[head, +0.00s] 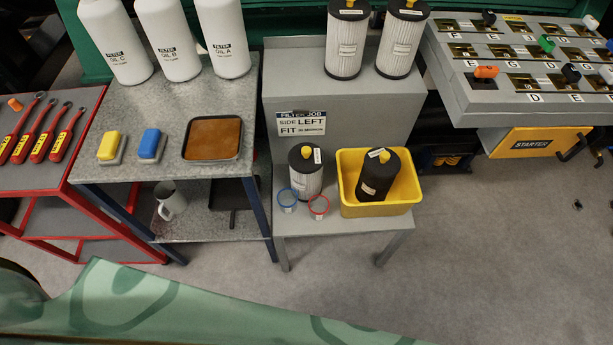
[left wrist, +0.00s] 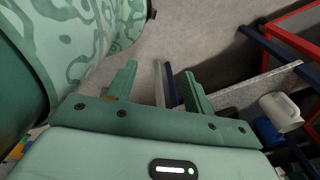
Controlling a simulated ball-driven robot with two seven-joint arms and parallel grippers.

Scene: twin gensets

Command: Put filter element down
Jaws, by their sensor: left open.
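One pale pleated filter element (head: 306,175) with a black cap and yellow knob stands upright on the low grey bench (head: 345,222). A dark filter element (head: 378,177) leans tilted in the yellow bin (head: 400,210) beside it. Two more pale filter elements (head: 347,42) and (head: 401,42) stand on the bench's upper step. My left gripper (left wrist: 158,88) is open in the left wrist view, nothing between its fingers, with floor and bench legs behind it. Neither gripper shows in the head view.
A sign (head: 302,124) reads "SIDE LEFT". The left metal table (head: 165,110) holds oil filters and a brown tray (head: 212,139). Floor at right is clear.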

